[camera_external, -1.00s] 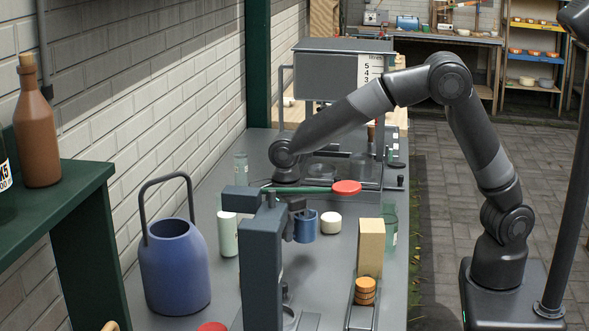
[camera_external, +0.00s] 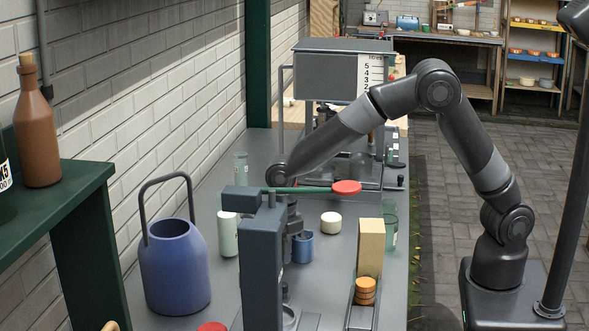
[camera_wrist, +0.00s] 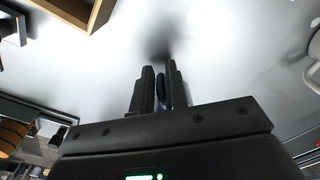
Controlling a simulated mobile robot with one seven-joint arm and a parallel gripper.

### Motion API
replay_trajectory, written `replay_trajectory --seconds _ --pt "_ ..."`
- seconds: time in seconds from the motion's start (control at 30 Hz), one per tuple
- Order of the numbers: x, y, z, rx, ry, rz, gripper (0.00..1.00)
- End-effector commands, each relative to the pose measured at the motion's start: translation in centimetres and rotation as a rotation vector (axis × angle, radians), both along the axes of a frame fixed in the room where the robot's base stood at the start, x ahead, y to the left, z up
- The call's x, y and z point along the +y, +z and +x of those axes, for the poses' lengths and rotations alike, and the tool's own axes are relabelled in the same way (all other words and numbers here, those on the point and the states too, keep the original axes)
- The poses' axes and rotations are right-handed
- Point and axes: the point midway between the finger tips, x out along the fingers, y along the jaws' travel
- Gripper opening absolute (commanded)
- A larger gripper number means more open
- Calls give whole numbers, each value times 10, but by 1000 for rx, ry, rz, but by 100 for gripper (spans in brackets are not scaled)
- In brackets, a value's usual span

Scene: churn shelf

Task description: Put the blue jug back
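The small blue jug (camera_external: 303,247) is upright at the middle of the grey bench, just right of a dark upright post. The jug's body is not clear there. I cannot tell whether its base touches the bench.
A large blue can (camera_external: 175,268) with a hoop handle stands at left.

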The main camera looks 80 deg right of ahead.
Motion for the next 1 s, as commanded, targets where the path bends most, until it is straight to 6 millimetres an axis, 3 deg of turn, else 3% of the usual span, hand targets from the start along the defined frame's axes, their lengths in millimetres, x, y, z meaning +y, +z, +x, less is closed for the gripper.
replay_trajectory --seconds 0.2,0.53,1.0 --pt "0 0 0 0 0 0 30" --pt "0 8 1 -3 1 0 30" --pt "0 100 1 -4 0 1 30"
